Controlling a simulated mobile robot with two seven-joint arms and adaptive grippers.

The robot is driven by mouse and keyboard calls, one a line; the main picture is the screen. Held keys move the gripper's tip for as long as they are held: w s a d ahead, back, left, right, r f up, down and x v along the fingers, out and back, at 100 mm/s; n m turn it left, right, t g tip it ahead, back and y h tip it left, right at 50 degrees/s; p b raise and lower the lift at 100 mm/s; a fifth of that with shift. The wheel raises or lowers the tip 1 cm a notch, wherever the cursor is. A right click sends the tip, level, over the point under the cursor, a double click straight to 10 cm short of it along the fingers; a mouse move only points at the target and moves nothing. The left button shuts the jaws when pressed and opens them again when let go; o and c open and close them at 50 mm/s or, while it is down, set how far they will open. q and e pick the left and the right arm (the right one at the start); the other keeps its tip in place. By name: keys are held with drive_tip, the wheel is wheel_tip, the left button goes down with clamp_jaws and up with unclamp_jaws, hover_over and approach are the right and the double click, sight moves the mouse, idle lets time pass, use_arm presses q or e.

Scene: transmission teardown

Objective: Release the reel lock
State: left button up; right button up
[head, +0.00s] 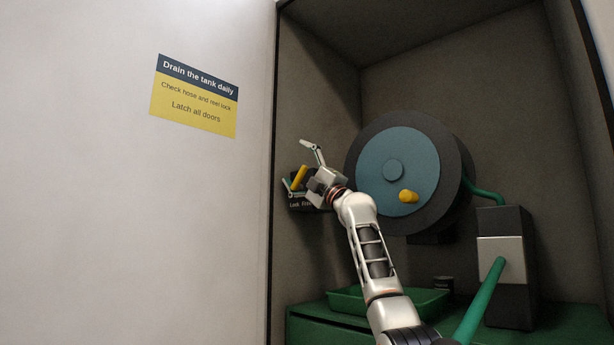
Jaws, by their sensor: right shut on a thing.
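The reel lock is a dark block (300,204) on the left inner wall of the cabinet, with a yellow lever (300,177) standing up from it, leaning a little right. White lettering on the block reads "Lock" and what looks like "Free", partly covered by my gripper. My right gripper (302,168) is at the lever, with one finger above it and one below left; it is shut on the lever. The hose reel (398,168), a blue disc with a dark rim and a yellow knob (409,196), is right of the gripper. My left gripper is not in view.
A dark box with a grey panel (500,247) and green hose (483,300) stand right. A sign (194,96) is on the pale panel at left.

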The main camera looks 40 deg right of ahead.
sight(308, 168)
drive_tip(key=shift+s+d+f+b, duration=0.1)
drive_tip(key=shift+s+f+b, duration=0.3)
drive_tip(key=shift+s+b, duration=0.45)
drive_tip(key=shift+s+d+f+b, duration=0.1)
drive_tip(key=shift+s+f+b, duration=0.3)
drive_tip(key=shift+s, duration=0.75)
drive_tip(key=shift+s+d+f+b, duration=0.1)
drive_tip(key=shift+s+f+b, duration=0.25)
drive_tip(key=shift+s+b, duration=0.5)
drive_tip(key=shift+s+a+f, duration=0.1)
drive_tip(key=shift+s+f, duration=0.15)
drive_tip(key=shift+s, duration=0.35)
drive_tip(key=shift+s+a+f, duration=0.1)
drive_tip(key=shift+s+f, duration=0.1)
drive_tip(key=shift+s, duration=0.35)
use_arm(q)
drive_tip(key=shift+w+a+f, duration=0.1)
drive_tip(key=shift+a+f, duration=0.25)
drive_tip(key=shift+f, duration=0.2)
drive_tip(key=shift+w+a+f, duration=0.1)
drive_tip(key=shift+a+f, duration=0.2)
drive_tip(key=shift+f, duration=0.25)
use_arm(e)
drive_tip(key=shift+w+f, duration=0.25)
